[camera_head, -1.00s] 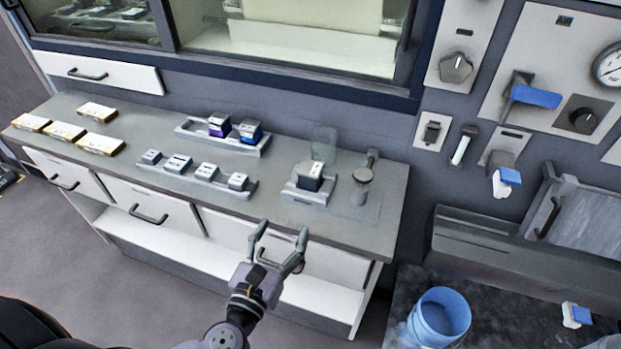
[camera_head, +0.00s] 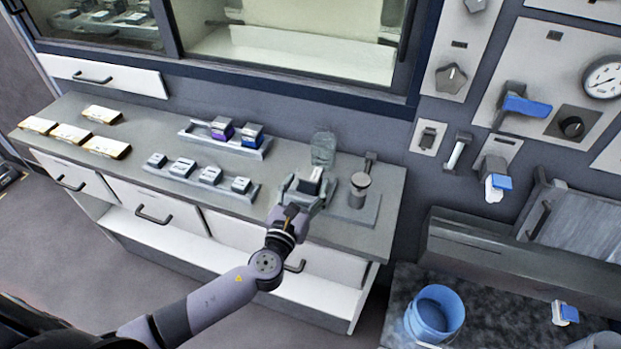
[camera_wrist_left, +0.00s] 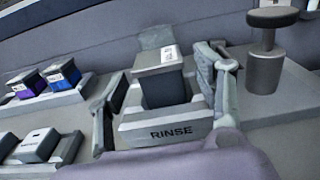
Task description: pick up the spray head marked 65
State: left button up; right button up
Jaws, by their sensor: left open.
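My left gripper (camera_head: 308,188) is open at the rinse station, and its arm comes in from the lower left. In the left wrist view its fingers (camera_wrist_left: 162,92) stand on either side of a dark grey block (camera_wrist_left: 163,82) with a white label on top. A gap shows between block and fingers. This block (camera_head: 311,178) sits in a grey holder marked RINSE (camera_wrist_left: 165,130). The label is too small to read, so I cannot confirm a 65. My right gripper is not in view.
A grey post with a round cap (camera_head: 358,188) stands just right of the holder. To the left are a front rack (camera_head: 250,193) of grey blocks and a back rack (camera_head: 262,152) with purple and blue blocks.

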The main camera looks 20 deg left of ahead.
aim_at(307, 182)
pick_arm(q)
jog(key=w, duration=0.3)
jog(key=shift+w+f, duration=0.1)
jog(key=shift+w, duration=0.05)
jog(key=shift+c, duration=0.2)
jog(key=shift+c, duration=0.7)
jog(key=c, duration=1.2)
grip_shut()
jog(key=shift+r, duration=0.25)
